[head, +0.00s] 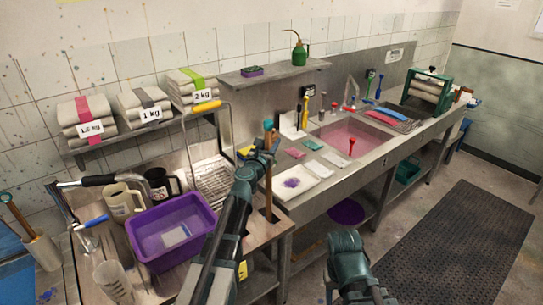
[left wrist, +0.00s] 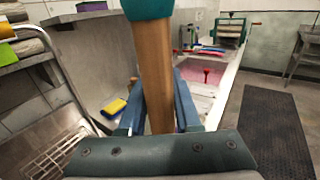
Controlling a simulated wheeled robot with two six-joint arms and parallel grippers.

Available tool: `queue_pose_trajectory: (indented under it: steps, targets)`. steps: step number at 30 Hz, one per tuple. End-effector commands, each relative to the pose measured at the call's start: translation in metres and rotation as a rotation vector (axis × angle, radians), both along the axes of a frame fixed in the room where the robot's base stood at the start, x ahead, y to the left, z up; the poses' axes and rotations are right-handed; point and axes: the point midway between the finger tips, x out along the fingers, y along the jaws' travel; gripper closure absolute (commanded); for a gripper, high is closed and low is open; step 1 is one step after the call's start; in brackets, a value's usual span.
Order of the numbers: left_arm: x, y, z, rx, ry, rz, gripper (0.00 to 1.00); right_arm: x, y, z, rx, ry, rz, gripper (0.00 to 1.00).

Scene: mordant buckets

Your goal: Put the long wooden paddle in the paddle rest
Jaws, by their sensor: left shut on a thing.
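The long wooden paddle (head: 268,188) stands nearly upright, with a teal end (head: 268,125) at the top. My left gripper (head: 264,148) is shut on it just below the teal end. In the left wrist view the wooden shaft (left wrist: 155,75) passes between the fingers. The paddle's lower end reaches down by a dark patch (head: 270,214) at the right end of the wooden table; I cannot tell if this is the paddle rest, or whether they touch. My right gripper (head: 345,242) hangs low over the floor, apart from the paddle; its fingers are not clear.
A purple basin (head: 172,232), mugs (head: 120,200) and a wire rack (head: 212,180) crowd the table at left. A grey pot (head: 40,252) with a teal-topped stick stands far left. A sink (head: 345,140) with pink liquid lies to the right. The floor mat (head: 460,245) is clear.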

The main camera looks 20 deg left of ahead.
Motion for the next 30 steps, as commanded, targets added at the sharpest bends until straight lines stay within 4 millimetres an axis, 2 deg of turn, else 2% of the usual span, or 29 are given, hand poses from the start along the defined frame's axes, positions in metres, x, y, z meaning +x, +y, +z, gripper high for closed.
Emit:
queue_pose_trajectory:
  steps: [6, 9, 17, 22, 23, 27, 30]
  targets:
    - [0.000, 0.000, -0.029, 0.000, 0.000, 0.000, 1.00, 0.000, 0.000, -0.029, 0.000, 0.000, -0.001, 0.50]
    - [0.000, 0.000, -0.038, 0.000, 0.000, 0.000, 1.00, 0.000, 0.000, -0.038, 0.000, 0.000, -0.002, 0.50]
    - [0.000, 0.000, -0.035, 0.000, 0.000, 0.000, 1.00, 0.000, 0.000, -0.035, 0.000, 0.000, -0.002, 0.50]
    - [0.000, 0.000, -0.040, 0.000, 0.000, 0.000, 1.00, 0.000, 0.000, -0.040, 0.000, 0.000, -0.002, 0.50]
    - [0.000, 0.000, -0.039, 0.000, 0.000, 0.000, 0.65, 0.000, 0.000, -0.039, 0.000, 0.000, -0.002, 0.50]
    - [0.000, 0.000, -0.038, 0.000, 0.000, 0.000, 0.39, 0.000, 0.000, -0.039, 0.000, 0.000, -0.001, 0.50]
    - [0.000, 0.000, -0.038, 0.000, 0.000, 0.000, 0.38, 0.000, 0.000, -0.039, 0.000, 0.000, -0.001, 0.50]
